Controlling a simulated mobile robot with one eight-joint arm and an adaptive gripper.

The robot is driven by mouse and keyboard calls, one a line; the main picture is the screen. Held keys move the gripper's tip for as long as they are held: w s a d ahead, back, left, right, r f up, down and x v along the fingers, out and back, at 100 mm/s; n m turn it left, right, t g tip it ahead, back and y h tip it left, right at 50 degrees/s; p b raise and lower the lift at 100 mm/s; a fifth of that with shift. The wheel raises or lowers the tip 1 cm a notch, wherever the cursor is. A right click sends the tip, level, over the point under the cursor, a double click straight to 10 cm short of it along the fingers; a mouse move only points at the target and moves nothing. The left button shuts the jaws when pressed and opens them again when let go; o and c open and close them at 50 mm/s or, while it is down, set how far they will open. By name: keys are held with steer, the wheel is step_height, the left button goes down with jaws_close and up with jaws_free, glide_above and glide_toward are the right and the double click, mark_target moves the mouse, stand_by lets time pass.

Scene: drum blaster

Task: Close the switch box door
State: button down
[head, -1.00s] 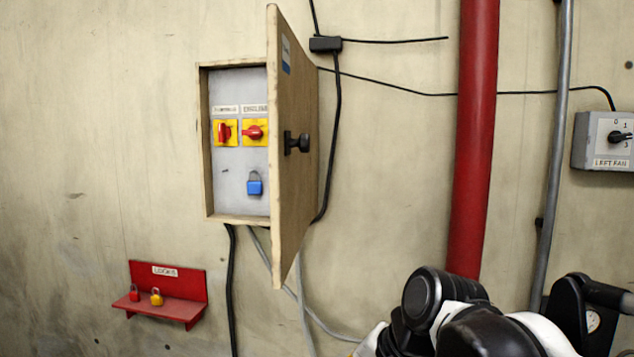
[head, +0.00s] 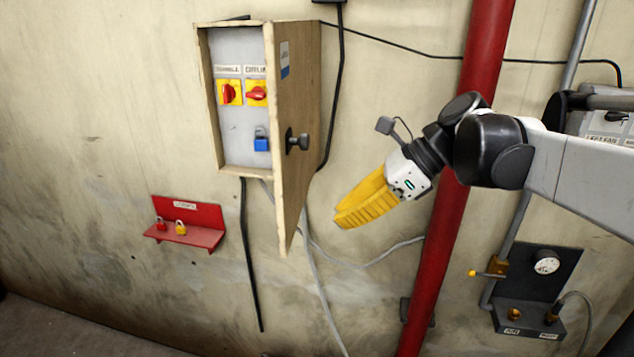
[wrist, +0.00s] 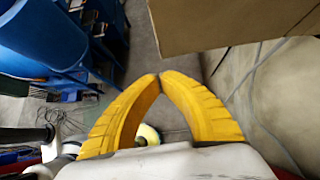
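The wooden switch box (head: 209,75) on the wall stands open in the head view. Its door (head: 300,85) swings out toward me on the right-hand hinge side, with a black knob (head: 298,141) on its outer face. My gripper (head: 340,222), with yellow fingers, is below and right of the knob, apart from the door in the picture. In the wrist view its fingertips (wrist: 160,75) meet with nothing seen between them. A brown panel, likely the door (wrist: 225,22), fills the top right there.
Inside the box are two red-and-yellow switches (head: 257,93) and a blue padlock (head: 261,143). A red lock shelf (head: 208,236) is at lower left. A red pipe (head: 446,230) runs behind my arm. A gauge panel (head: 545,285) is at lower right. Cables hang below the box.

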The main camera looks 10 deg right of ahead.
steer(key=w+a+f+p, duration=0.2)
steer(key=a+f, duration=0.2)
steer(key=a, duration=0.4)
steer(key=shift+f, duration=0.2)
steer(key=shift+a, duration=0.15)
